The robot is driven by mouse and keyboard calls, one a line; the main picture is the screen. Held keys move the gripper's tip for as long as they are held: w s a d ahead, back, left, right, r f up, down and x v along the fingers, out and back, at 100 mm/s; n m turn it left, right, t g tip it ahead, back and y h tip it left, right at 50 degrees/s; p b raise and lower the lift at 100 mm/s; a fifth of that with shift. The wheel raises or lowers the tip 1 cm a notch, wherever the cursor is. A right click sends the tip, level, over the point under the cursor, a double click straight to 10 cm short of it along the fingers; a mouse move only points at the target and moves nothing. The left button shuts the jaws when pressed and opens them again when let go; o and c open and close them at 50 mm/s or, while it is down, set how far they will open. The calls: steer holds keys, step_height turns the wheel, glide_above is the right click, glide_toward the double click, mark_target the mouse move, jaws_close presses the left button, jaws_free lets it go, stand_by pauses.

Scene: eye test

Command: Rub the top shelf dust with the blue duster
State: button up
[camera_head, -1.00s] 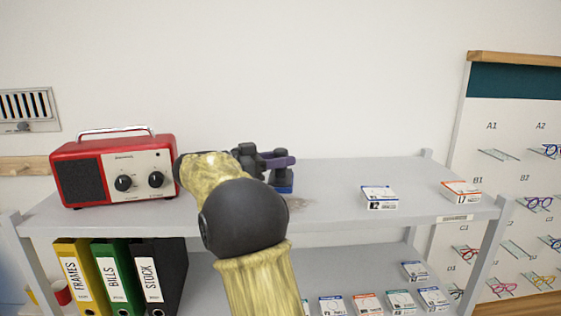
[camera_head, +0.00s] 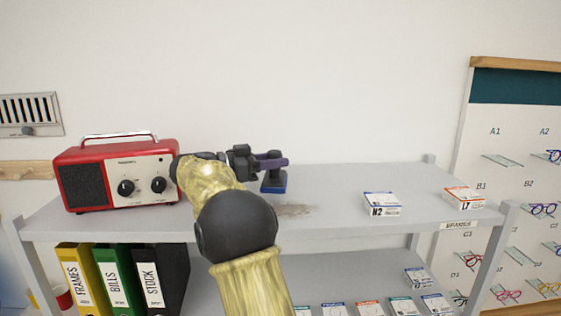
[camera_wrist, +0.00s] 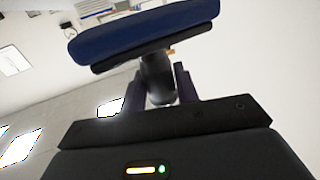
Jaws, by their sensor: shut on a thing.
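The blue duster (camera_head: 273,187) has a flat blue pad and a dark handle. My gripper (camera_head: 271,162) is shut on its handle above the top shelf (camera_head: 340,183). In the wrist view the blue pad (camera_wrist: 145,30) shows beyond my gripper (camera_wrist: 160,88), whose fingers are on either side of the dark handle. The brownish dust patch (camera_head: 296,210) lies on the top shelf, to the right of and nearer than the pad. The pad is low over the shelf; I cannot tell whether it touches the surface.
A red radio (camera_head: 117,176) stands on the shelf's left, close to my arm. Two small boxes, N2 (camera_head: 382,205) and I7 (camera_head: 464,198), sit on the right. Binders (camera_head: 121,276) and several small boxes are on the lower shelf. A wall is behind.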

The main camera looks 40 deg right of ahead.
steer(key=shift+w+a, duration=0.1)
steer(key=shift+a, duration=0.15)
steer(key=shift+s+a+r+b, duration=0.1)
steer(key=shift+s+a+b, duration=0.4)
steer(key=shift+s, duration=0.3)
steer(key=shift+s+a+r+b, duration=0.1)
steer(key=shift+s+a+b, duration=0.35)
steer(key=shift+s, duration=0.3)
steer(key=shift+f, duration=0.1)
steer(key=shift+s+a+b, duration=0.25)
steer(key=shift+s+b, duration=0.25)
steer(key=shift+s+a+b, duration=0.2)
steer(key=shift+s+a, duration=0.15)
steer(key=shift+s, duration=0.2)
steer(key=shift+s+a+b, duration=0.2)
steer(key=shift+s+a, duration=0.1)
steer(key=shift+s, duration=0.2)
